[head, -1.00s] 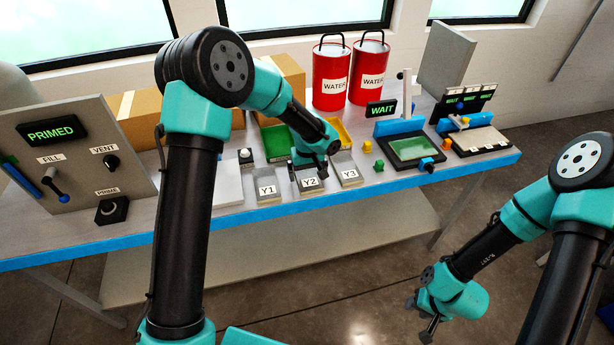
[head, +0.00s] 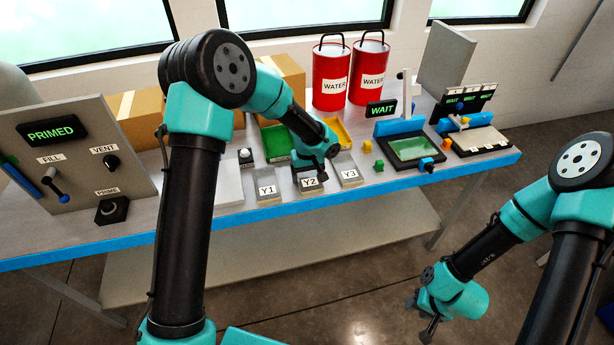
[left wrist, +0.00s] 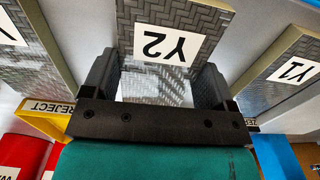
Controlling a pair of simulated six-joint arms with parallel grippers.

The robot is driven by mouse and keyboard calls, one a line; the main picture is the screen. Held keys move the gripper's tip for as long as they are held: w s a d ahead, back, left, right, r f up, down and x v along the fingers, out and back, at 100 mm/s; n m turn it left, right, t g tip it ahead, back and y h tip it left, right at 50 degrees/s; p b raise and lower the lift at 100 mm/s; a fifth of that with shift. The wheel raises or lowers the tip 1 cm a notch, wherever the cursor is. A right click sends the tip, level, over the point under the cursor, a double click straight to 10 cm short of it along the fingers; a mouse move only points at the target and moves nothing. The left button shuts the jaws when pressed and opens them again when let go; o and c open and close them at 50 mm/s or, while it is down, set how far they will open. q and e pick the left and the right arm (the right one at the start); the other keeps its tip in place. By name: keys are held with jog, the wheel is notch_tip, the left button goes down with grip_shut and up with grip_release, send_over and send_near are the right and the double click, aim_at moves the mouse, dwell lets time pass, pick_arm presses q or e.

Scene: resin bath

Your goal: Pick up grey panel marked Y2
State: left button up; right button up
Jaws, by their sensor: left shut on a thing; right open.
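The grey panel marked Y2 (head: 310,184) is at the middle of the bench, between the Y1 panel (head: 267,191) and the Y3 panel (head: 349,176). My left gripper (head: 316,174) is over its back end. In the left wrist view the Y2 panel (left wrist: 175,40) has a woven grey surface and a white label, and my left gripper's fingers (left wrist: 168,85) stand at its two sides, shut on it. Whether it is clear of the bench I cannot tell. My right gripper (head: 428,325) is open and empty, off the bench at the lower right.
A green tray (head: 275,140) and a yellow tray (head: 338,131) stand behind the panels. Red water buckets (head: 331,75) are at the back. A green-plated fixture (head: 412,149) with a WAIT display is to the right. A control panel reading PRIMED (head: 70,160) is at the left.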

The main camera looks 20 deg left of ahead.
aim_at(308, 177)
pick_arm(q)
jog(key=shift+c, duration=0.6)
jog(key=shift+r, duration=0.15)
jog(key=shift+r, duration=0.6)
jog(key=shift+s+d+r, duration=0.1)
jog(key=shift+s+r, duration=0.05)
jog(key=shift+r, duration=0.4)
jog(key=shift+s+r, duration=0.15)
jog(key=shift+r, duration=0.4)
jog(key=s+d+r, duration=0.1)
jog(key=s+d, duration=0.3)
jog(key=s, duration=1)
jog(key=shift+s+r, duration=0.15)
jog(key=shift+s, duration=0.25)
